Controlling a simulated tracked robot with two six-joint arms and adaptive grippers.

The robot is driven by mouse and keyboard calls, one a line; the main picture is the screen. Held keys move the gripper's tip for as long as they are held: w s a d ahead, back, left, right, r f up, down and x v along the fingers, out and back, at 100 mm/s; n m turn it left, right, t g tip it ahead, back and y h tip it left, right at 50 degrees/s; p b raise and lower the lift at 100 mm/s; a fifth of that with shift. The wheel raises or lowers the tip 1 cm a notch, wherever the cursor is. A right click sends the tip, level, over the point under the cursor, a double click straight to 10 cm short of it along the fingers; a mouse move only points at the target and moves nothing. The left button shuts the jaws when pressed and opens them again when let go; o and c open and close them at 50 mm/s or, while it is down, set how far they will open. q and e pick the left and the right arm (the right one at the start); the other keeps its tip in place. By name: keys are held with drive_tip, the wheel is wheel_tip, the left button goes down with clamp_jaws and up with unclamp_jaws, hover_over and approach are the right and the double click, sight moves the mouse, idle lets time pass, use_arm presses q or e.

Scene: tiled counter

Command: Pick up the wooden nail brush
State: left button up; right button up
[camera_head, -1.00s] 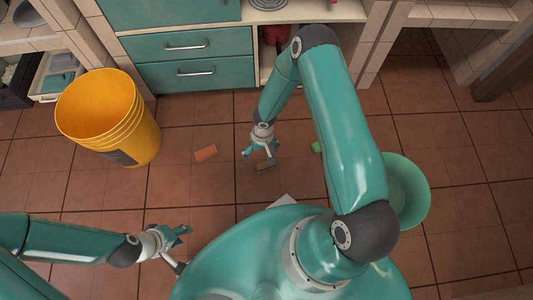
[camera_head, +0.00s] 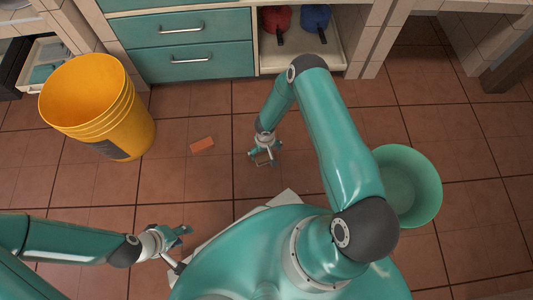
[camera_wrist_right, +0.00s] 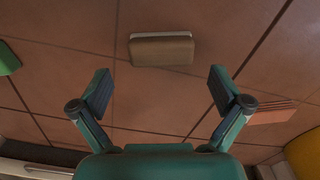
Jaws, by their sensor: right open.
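The wooden nail brush (camera_wrist_right: 161,50) is a brown block with a pale strip along its far edge. It lies on the tiled floor in the right wrist view, just beyond and between the spread fingertips of my right gripper (camera_wrist_right: 160,80). That gripper is open and empty, and does not touch the brush there. In the head view my right gripper (camera_head: 264,151) hangs low over the floor, and the brush is small and partly covered by it. My left gripper (camera_head: 178,247) is at the lower left, its fingers apart and empty, well away from the brush.
An orange block (camera_head: 202,145) lies left of my right gripper. A yellow bucket (camera_head: 135,125) stands farther left, and a green basin (camera_head: 425,190) stands right of my right arm. A green item (camera_wrist_right: 8,58) shows at the wrist view's left edge. Teal drawers (camera_head: 190,62) stand behind.

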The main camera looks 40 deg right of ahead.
wheel_tip(320, 180, down, 5)
drive_tip(key=b, duration=0.3)
drive_tip(key=shift+s+a+f, duration=0.1)
drive_tip(key=shift+f, duration=0.1)
drive_tip(key=shift+c, duration=0.2)
drive_tip(key=c, duration=1)
drive_tip(key=shift+o, duration=0.2)
drive_tip(key=shift+r, duration=0.15)
wheel_tip(320, 180, up, 20)
drive_tip(key=p, duration=0.7)
drive_tip(key=shift+p, duration=0.35)
